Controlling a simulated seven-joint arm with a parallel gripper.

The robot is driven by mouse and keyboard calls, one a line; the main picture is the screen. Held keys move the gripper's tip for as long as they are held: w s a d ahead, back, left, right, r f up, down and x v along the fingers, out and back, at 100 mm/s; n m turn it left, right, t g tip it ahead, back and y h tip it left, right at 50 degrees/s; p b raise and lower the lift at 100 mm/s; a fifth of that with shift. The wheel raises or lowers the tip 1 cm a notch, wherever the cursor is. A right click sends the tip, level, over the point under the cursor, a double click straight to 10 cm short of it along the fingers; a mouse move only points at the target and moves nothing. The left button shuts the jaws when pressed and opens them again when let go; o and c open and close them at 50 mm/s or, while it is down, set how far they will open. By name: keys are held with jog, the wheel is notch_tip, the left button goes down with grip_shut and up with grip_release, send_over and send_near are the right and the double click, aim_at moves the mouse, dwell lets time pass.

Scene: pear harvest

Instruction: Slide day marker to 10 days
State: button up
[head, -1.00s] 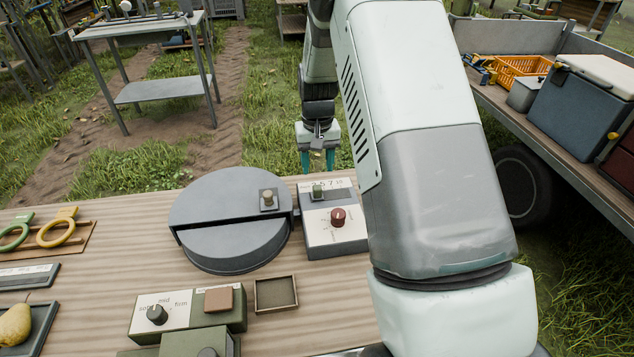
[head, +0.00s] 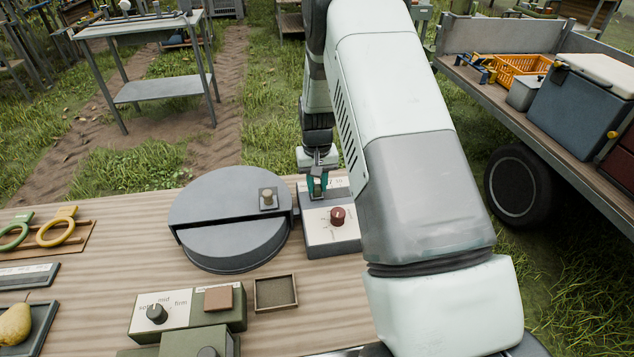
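The day marker is a small grey slider knob on the upper part of a grey control box with a pale top (head: 346,234). The marker is mostly hidden by my gripper (head: 317,187) in the head view. My gripper points down at the left part of the slider scale, its teal fingers close together around the marker; they appear shut on it. The number 10 (head: 338,183) shows at the right end of the scale, and the other numbers are covered. A red knob (head: 338,215) sits below the scale on the same box.
A round grey container (head: 230,250) with a knobbed lid stands just left of the box. A small empty tray (head: 275,293) and a green box with a dial (head: 190,316) lie nearer. A pear (head: 14,324) is at far left.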

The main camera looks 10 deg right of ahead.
grip_shut()
jog(key=shift+d, duration=3.95)
jog(key=shift+o, duration=2.3)
grip_release()
jog(key=shift+o, duration=0.9)
jog(key=shift+a, duration=0.1)
notch_tip(320, 180, up, 11)
